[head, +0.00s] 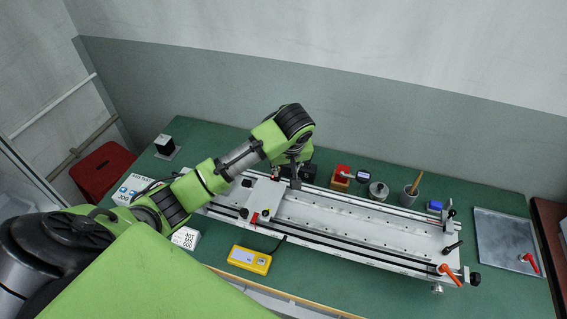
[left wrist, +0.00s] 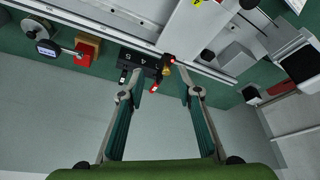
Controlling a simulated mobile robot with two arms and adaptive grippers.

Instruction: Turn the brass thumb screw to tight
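The brass thumb screw (left wrist: 167,71) shows as a small gold knob at the near edge of the gantry rail in the left wrist view. It appears just beyond and between the fingertips of my left gripper (left wrist: 163,88). The two fingers are apart with a clear gap, and I see nothing held. I cannot tell whether a finger touches the screw. In the head view my left gripper (head: 295,174) points down at the back edge of the long silver gantry (head: 350,222), and the screw is hard to make out there. My right gripper is not in view.
A black block (left wrist: 140,62) with red-tipped parts sits close beside the screw. A red-topped block (head: 342,173), a round metal piece (head: 377,191) and a cup (head: 408,197) stand behind the gantry. A yellow meter (head: 249,260) lies in front.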

